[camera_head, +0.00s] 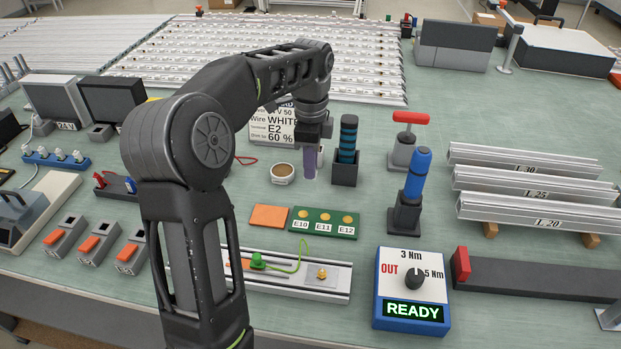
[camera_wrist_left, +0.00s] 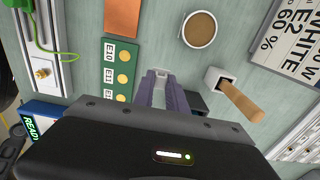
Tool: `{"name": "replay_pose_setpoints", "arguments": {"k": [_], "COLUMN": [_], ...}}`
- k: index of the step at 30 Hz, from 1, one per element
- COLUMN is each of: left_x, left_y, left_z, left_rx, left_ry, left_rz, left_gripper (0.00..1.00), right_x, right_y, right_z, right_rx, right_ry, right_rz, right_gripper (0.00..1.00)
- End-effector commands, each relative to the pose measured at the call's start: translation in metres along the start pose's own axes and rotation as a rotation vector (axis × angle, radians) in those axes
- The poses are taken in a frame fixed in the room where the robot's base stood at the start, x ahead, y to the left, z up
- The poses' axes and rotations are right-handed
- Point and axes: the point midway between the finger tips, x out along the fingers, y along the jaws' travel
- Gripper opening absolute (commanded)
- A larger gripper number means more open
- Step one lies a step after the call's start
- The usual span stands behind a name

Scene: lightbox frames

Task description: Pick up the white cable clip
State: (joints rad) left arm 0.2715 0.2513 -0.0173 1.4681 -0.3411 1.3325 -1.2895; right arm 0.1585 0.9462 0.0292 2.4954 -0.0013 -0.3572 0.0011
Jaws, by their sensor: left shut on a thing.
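My left gripper (camera_head: 310,161) reaches down over the middle of the bench, just right of a small round pot (camera_head: 283,173). Its purple fingers are shut on a small pale piece, the white cable clip (camera_wrist_left: 161,74), which shows at the fingertips in the wrist view. In the head view the fingers mostly hide the clip. I cannot tell whether it touches the bench. My right gripper is in neither view.
A black holder (camera_head: 344,175) with a blue-banded tool stands close right of the gripper. A sign (camera_head: 273,128) is behind it. A green plate (camera_head: 342,229) marked E10, E11, E12 lies nearer. A pale socket with a wooden stick (camera_wrist_left: 240,100) is beside the fingers.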

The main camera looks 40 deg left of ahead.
Motion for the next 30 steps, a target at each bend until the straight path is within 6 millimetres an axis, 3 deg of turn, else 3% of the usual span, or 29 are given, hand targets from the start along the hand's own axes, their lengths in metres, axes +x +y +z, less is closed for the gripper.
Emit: {"name": "replay_pose_setpoints", "arguments": {"k": [3, 7, 30], "left_x": [-0.024, -0.034, -0.041], "left_y": [0.000, 0.000, 0.000], "left_z": [0.000, 0.000, 0.002], "left_rx": [0.000, 0.000, -0.005], "left_ry": [0.001, 0.001, 0.000], "left_rz": [-0.002, 0.000, -0.001], "left_gripper": [0.00, 0.00, 0.00], "right_x": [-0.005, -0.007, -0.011], "right_y": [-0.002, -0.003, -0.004], "right_z": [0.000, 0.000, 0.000], "right_rx": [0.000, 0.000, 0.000], "right_ry": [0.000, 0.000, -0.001], "right_rz": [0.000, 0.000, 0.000], "right_gripper": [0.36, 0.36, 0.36]}}
